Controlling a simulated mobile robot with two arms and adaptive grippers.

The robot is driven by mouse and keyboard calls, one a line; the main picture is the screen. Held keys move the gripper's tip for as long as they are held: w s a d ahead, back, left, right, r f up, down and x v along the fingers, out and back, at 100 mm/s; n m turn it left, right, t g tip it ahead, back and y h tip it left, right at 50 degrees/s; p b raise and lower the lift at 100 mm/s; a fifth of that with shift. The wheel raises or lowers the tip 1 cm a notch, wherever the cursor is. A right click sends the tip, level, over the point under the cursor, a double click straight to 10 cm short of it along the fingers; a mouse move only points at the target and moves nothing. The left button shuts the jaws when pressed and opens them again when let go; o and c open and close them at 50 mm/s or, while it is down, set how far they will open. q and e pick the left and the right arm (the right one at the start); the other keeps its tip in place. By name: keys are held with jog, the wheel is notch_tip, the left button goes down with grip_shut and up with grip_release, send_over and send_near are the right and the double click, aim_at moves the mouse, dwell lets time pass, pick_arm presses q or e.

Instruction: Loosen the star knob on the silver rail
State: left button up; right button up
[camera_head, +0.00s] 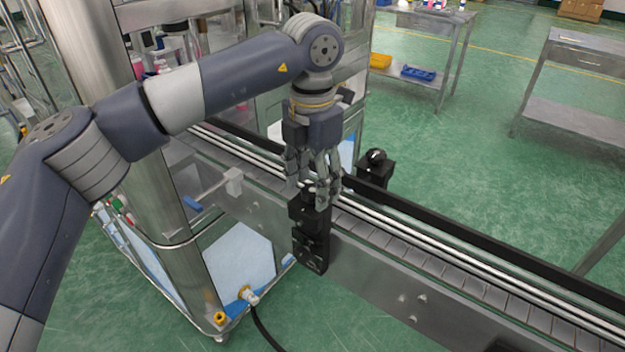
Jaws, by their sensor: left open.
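The silver rail (399,289) runs along the near side of the conveyor, from the machine toward the lower right. A black clamp block (311,245) is fixed to its outer side. My left gripper (318,196) points down over the top of this block, with its fingers open around the place of the knob. The star knob is mostly hidden by the fingers, and I cannot tell whether they touch it. A second black bracket with a dark round knob (377,156) stands on the far side of the conveyor. My right gripper is not in view.
The slatted conveyor belt (455,277) lies beyond the near rail, with a black far rail (480,249). The steel-framed machine (150,150) stands at the left. Metal tables (575,120) stand at the back right. Green floor is clear beyond the conveyor.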

aim_at(312, 189)
pick_arm(q)
notch_tip(312, 189, up, 12)
dwell(0.4)
